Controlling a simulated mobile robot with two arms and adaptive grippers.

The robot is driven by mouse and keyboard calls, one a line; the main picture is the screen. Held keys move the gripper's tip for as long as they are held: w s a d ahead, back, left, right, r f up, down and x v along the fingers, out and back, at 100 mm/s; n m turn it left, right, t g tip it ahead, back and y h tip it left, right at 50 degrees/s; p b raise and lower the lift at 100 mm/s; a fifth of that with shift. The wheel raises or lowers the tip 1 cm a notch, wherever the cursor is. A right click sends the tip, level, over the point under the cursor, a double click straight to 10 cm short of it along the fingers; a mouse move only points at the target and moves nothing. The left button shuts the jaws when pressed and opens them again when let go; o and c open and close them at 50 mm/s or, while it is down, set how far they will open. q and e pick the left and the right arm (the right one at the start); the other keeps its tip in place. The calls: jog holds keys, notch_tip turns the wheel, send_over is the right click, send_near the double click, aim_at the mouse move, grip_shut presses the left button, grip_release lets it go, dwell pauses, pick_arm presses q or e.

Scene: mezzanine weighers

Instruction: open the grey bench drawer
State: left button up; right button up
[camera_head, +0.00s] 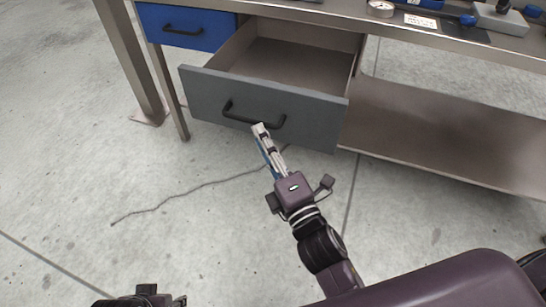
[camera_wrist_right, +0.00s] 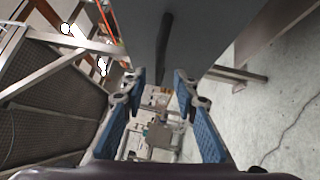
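The grey bench drawer (camera_head: 265,112) is pulled well out from under the bench, and its inside shows empty. Its black bar handle (camera_head: 240,118) is on the front panel. My right gripper (camera_head: 261,130) is at the handle's right part, its fingertips close to the bar. In the right wrist view the fingers (camera_wrist_right: 160,88) stand apart, with the dark handle (camera_wrist_right: 164,45) beyond the gap between them on the grey front. Whether they touch the handle cannot be told. My left gripper (camera_head: 150,298) shows only partly at the bottom left, its fingers mostly cut off.
A shut blue drawer (camera_head: 185,27) is left of the grey one. The steel bench top (camera_head: 440,38) carries a gauge (camera_head: 380,8) and blue tools. A lower shelf (camera_head: 440,130) is at the right. A thin dark line or cable (camera_head: 180,195) crosses the otherwise clear floor.

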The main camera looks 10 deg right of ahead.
jog(key=shift+v, duration=2.85)
